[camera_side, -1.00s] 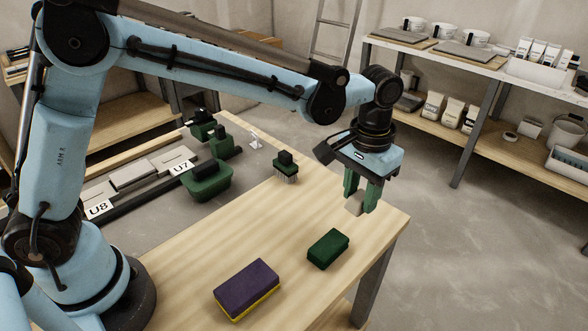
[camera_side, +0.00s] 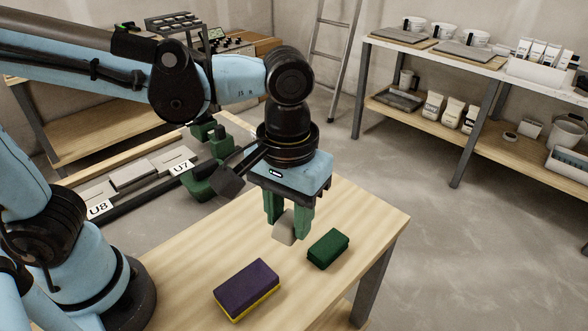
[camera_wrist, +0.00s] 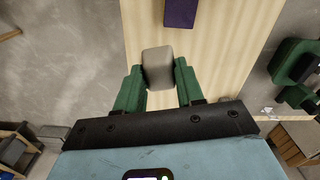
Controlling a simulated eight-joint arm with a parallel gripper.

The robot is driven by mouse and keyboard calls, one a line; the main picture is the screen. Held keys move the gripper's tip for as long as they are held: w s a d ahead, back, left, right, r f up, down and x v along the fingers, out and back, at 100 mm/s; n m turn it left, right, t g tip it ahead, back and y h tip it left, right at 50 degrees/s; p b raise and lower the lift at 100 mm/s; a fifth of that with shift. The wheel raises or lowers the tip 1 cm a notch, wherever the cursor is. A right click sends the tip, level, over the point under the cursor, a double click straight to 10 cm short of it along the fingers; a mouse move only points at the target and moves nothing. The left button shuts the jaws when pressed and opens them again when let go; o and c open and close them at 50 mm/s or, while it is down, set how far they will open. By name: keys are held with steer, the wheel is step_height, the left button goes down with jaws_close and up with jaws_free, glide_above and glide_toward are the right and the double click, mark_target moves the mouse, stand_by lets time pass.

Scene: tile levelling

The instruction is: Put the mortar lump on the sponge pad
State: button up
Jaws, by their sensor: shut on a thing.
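The mortar lump (camera_side: 284,230) is a small pale grey block. My gripper (camera_side: 287,222) is shut on it, with a green finger on each side, and holds it above the table. In the wrist view the lump (camera_wrist: 158,66) sits between the fingertips. The sponge pad (camera_side: 247,289), purple on top and yellow below, lies flat on the table, nearer the side camera than the gripper. Its purple top (camera_wrist: 181,12) shows at the upper edge of the wrist view. Nothing lies on it.
A dark green block (camera_side: 328,248) lies on the wooden table (camera_side: 190,300), to the right of the lump in the side view. Green-handled tools (camera_side: 203,180) and grey tiles (camera_side: 133,174) stand at the left. Bare table surrounds the pad.

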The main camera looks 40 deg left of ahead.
steer(key=n, duration=0.2)
glide_above(246, 283)
steer(key=f, duration=0.2)
steer(key=shift+f, duration=3.9)
steer(key=shift+f, duration=0.15)
steer(key=o, duration=1.1)
